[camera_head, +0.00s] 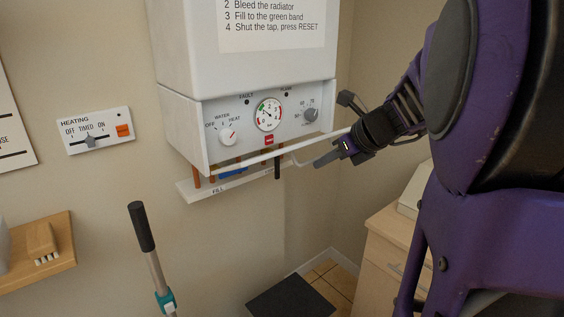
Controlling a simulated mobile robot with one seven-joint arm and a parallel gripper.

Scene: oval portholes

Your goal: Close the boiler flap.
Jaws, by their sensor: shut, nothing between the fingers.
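The white boiler (245,60) hangs on the wall, with its control panel of dials uncovered. The boiler flap (285,151) shows as a thin white strip below the panel, seen nearly edge-on, so it stands open. My gripper (322,161) is shut and empty, at the right end of the flap, pointing left. I cannot tell whether it touches the flap. My purple arm comes in from the right.
Copper pipes and a white shelf strip marked FILL (218,190) are under the boiler. A heating switch panel (95,131) is on the wall at left. A wooden shelf with a brush (41,243), a black-gripped pole (142,228) and a wooden cabinet (385,255) stand lower down.

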